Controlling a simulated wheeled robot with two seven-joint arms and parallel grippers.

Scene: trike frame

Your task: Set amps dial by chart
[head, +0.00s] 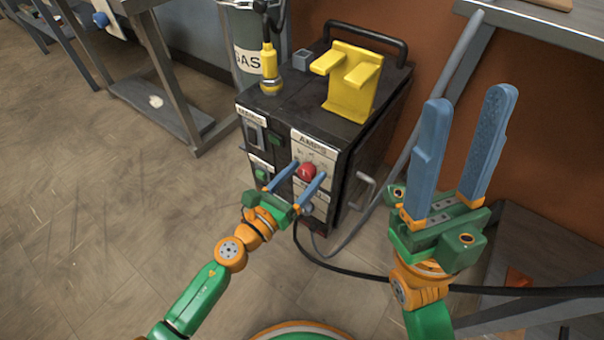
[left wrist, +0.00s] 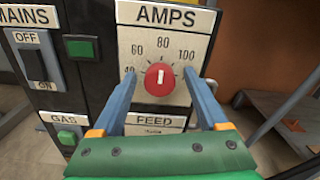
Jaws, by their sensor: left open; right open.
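The red amps dial (head: 306,171) is on the front panel of the black welding machine (head: 350,165). In the left wrist view the dial (left wrist: 160,80) has a white pointer mark standing about upright, toward the 80 on its scale. The scale reads 40, 60, 80, 100 under the AMPS label (left wrist: 166,15). My left gripper (head: 296,177) is open, its blue fingers on either side of the dial; I cannot tell whether they touch it. My right gripper (head: 470,108) is open and empty, raised to the right of the machine. No chart can be made out.
A MAINS switch (left wrist: 36,60) and a green GAS button (left wrist: 68,137) are left of the dial. A yellow holder (head: 353,85) and a yellow torch (head: 269,65) are on the machine's top. A grey hose (head: 410,150) and black cable run at the right. Floor is clear at left.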

